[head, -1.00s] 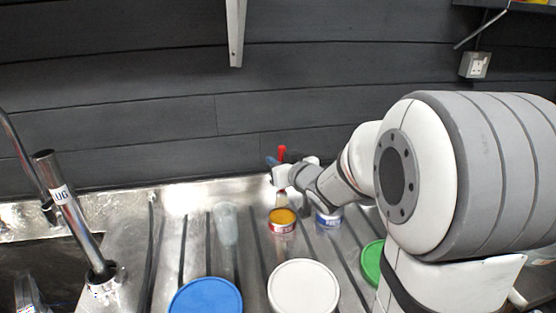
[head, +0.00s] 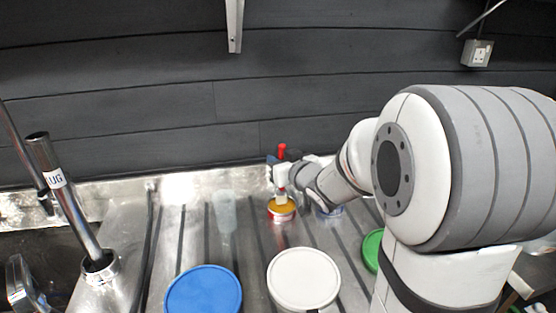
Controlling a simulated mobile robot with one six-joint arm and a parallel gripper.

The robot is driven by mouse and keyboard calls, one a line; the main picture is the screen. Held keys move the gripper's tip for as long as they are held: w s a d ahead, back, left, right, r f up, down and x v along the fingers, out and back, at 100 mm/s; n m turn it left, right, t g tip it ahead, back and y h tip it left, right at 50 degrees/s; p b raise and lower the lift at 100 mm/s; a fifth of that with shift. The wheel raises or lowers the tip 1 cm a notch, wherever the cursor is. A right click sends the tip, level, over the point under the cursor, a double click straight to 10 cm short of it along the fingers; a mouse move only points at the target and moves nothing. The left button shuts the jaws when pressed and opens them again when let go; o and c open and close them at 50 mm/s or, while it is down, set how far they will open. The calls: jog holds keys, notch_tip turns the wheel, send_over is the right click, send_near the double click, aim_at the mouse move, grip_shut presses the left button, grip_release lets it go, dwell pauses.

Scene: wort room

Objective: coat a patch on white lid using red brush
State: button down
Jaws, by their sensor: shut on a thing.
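The red brush (head: 282,151) is held upright, its red handle sticking up above my gripper (head: 281,174). My gripper is shut on it at the back of the metal counter. The brush's pale lower end is at the mouth of a small red-and-white can (head: 281,216) with orange-yellow contents. I cannot tell whether the bristles touch the contents. The white lid (head: 304,278) lies flat in front of the can, apart from the brush; its visible top looks plain white.
A blue lid (head: 204,291) lies left of the white lid, and a green one (head: 373,249) is partly hidden behind my arm. A clear vessel (head: 227,212) stands left of the can. Another can (head: 328,212) is mostly behind my arm. A metal pipe (head: 68,200) rises at left.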

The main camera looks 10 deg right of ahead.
jog(key=shift+f+b, duration=0.5)
jog(key=shift+f, duration=0.1)
dwell(1.3)
jog(key=shift+r, duration=0.1)
notch_tip(320, 180, up, 7)
jog(key=p, duration=0.6)
jog(key=shift+s, duration=0.1)
dwell(0.6)
